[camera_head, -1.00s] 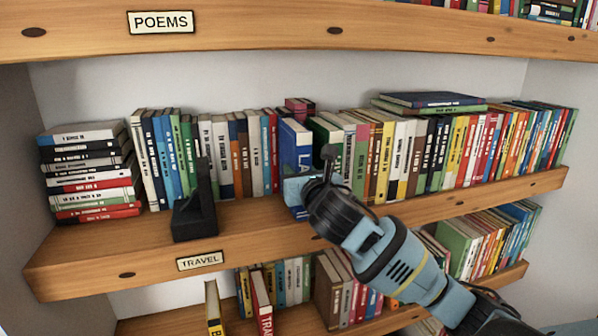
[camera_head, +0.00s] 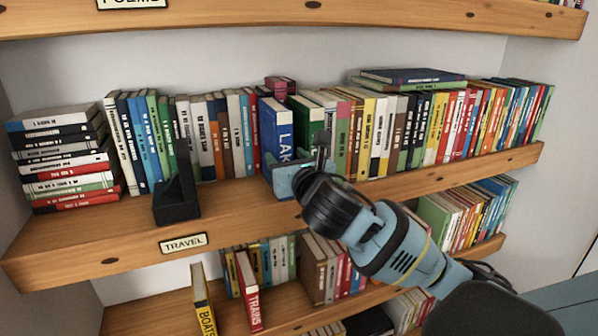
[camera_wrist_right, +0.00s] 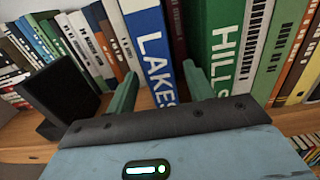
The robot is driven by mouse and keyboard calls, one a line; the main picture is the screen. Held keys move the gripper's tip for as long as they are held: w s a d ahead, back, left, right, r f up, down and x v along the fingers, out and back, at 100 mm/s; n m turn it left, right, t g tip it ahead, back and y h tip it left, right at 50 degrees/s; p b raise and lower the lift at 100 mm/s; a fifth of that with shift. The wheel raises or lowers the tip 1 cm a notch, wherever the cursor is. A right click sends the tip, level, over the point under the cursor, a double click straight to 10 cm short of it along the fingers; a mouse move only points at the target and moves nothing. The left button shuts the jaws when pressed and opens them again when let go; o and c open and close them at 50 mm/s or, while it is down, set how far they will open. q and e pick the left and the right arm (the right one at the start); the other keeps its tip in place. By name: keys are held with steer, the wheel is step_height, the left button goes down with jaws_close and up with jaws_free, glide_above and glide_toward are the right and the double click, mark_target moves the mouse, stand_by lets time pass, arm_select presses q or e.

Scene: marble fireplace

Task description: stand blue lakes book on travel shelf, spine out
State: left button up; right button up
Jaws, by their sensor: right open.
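The blue Lakes book (camera_head: 276,133) stands upright on the travel shelf (camera_head: 120,233), its lettered spine facing out, in the row of books. Its lower spine is hidden behind my right gripper in the head view. In the right wrist view the Lakes book (camera_wrist_right: 153,45) shows between the two green fingers. My right gripper (camera_head: 303,168) is open in front of the book's lower part, with one finger (camera_wrist_right: 125,95) on each side of the spine. I cannot tell whether the fingers touch it. The travel label (camera_head: 183,243) is on the shelf edge. My left gripper is out of view.
A black bookend (camera_head: 177,192) stands left of the book. The green Hills book (camera_wrist_right: 222,45) stands close on its right. A stack of books (camera_head: 65,160) lies at the far left. The shelf's front strip between bookend and gripper is bare. The poems shelf (camera_head: 240,15) is above.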

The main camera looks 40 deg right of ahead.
steer(key=v, duration=0.7)
steer(key=shift+s, duration=0.15)
steer(key=s+a+f+m+g+y, duration=0.3)
steer(key=f+m, duration=0.4)
steer(key=f, duration=0.8)
steer(key=a+f+m+g+y, duration=0.2)
steer(key=a+f+m, duration=0.35)
steer(key=f, duration=0.85)
steer(key=s+a+f+m+g+y, duration=0.1)
steer(key=s+a+f+m+g, duration=0.1)
steer(key=s+f+m, duration=1.6)
steer(key=s+a+f, duration=0.1)
steer(key=s+f, duration=0.1)
steer(key=s, duration=0.1)
steer(key=shift+f+m+g, duration=0.25)
steer(key=shift+m+g, duration=0.1)
steer(key=shift+g, duration=0.05)
